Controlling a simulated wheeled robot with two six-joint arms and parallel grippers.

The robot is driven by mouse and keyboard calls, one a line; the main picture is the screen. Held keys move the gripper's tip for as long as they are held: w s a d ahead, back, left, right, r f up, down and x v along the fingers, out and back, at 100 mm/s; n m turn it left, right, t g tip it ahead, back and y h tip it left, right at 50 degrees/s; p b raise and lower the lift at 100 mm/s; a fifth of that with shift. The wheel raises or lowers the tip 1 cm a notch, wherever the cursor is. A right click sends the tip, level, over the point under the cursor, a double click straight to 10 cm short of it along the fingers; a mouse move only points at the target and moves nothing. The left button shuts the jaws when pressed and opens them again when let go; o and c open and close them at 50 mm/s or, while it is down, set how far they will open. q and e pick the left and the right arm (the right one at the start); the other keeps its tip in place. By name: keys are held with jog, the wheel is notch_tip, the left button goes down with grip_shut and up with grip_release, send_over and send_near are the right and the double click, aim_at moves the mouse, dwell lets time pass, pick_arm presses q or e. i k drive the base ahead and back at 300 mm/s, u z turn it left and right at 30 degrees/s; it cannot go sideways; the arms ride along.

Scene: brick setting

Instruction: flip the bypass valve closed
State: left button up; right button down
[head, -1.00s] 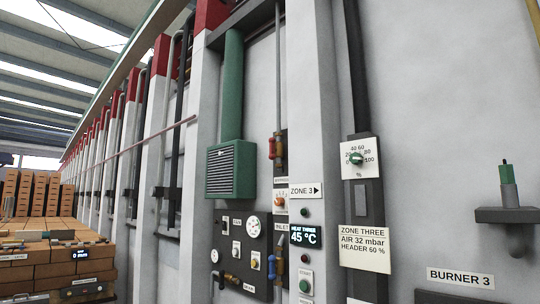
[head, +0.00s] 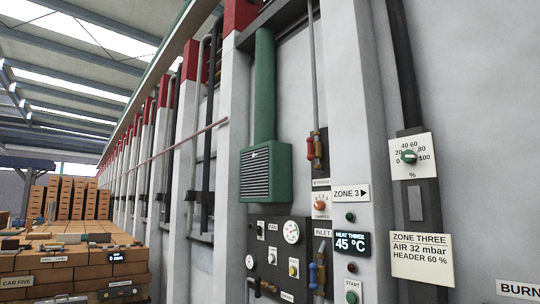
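The bypass valve (head: 318,150) is a brass body on a dark plate on the wall, under a thin vertical grey pipe. Its red handle (head: 310,148) stands upright beside the body, roughly in line with the pipe. A small label below it appears to read BYPASS (head: 321,183), though the print is tiny. A similar brass valve with a blue handle (head: 313,275) sits lower, under the INLET label (head: 322,232). Neither of my grippers is in view, and nothing touches the valve.
A green vented box (head: 268,172) juts out left of the valve. Below are a gauge panel (head: 262,275), an orange knob (head: 320,205), a 45 °C display (head: 351,243) and a START button (head: 352,297). A brick stack (head: 60,285) stands at the far left.

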aim_at(309, 140)
jog(key=u, duration=0.4)
jog(key=i, duration=1.25)
jog(key=z, duration=0.55)
